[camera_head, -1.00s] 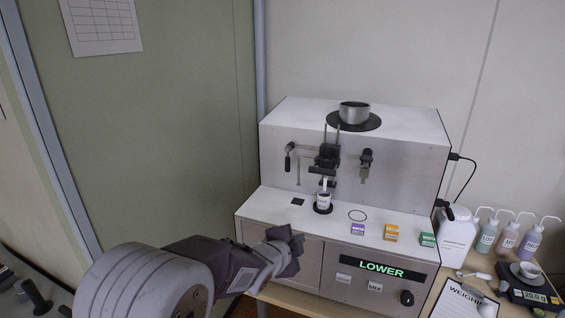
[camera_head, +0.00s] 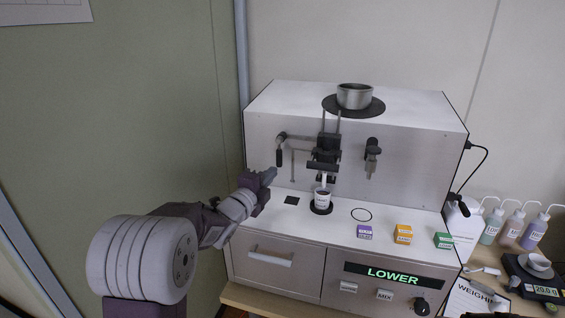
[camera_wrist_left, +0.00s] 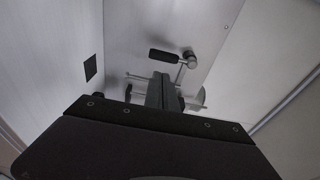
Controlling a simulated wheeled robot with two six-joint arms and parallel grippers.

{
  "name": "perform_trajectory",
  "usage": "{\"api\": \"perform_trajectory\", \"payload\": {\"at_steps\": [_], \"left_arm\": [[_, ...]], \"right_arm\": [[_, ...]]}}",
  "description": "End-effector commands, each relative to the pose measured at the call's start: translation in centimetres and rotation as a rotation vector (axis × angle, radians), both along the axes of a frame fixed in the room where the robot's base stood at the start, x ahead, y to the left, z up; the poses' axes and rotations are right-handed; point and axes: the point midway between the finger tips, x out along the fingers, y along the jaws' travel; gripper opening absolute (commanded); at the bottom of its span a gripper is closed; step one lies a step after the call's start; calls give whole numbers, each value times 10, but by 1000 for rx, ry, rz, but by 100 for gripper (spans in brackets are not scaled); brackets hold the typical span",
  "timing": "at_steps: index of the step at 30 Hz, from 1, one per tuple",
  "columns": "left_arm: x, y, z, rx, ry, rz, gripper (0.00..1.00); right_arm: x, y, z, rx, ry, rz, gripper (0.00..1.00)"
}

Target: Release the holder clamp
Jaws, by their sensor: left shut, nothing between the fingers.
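The soil analyser (camera_head: 260,135) is a white box with a lit "LOWER" display (camera_head: 394,275). Its dark holder clamp mechanism (camera_head: 325,160) is on the front face, above a small white cup (camera_head: 321,196) on a black disc. A lever with a black handle (camera_head: 279,157) hangs left of the clamp. The handle also shows in the left wrist view (camera_wrist_left: 174,55). My left gripper (camera_head: 270,174) is shut and empty, just below and left of the handle, seemingly apart from it. It also shows in the left wrist view (camera_wrist_left: 160,78).
Purple (camera_head: 365,231), orange (camera_head: 403,233) and green (camera_head: 443,240) boxes stand on the analyser's ledge. A metal pot (camera_head: 354,96) sits on top. Wash bottles (camera_head: 534,231) and a scale (camera_head: 535,280) are at right. A green panel (camera_head: 150,110) is at left.

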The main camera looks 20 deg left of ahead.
Motion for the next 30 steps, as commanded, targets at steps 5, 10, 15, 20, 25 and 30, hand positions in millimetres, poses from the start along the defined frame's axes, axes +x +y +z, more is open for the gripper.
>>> {"api": "perform_trajectory", "payload": {"at_steps": [5,10,15,20,25,30], "left_arm": [[35,-7,2,0,2,-3,0],[65,-13,2,0,1,-1,0],[82,-15,1,0,1,-1,0],[86,-16,-1,0,2,0,0],[85,-16,-1,0,1,0,0],[85,-15,-1,8,1,0,0]], "right_arm": [[0,0,13,0,0,0,36],[0,0,21,0,0,0,36],[0,0,25,0,0,0,36],[0,0,25,0,0,0,36],[0,0,25,0,0,0,36],[0,0,23,0,0,0,36]]}}
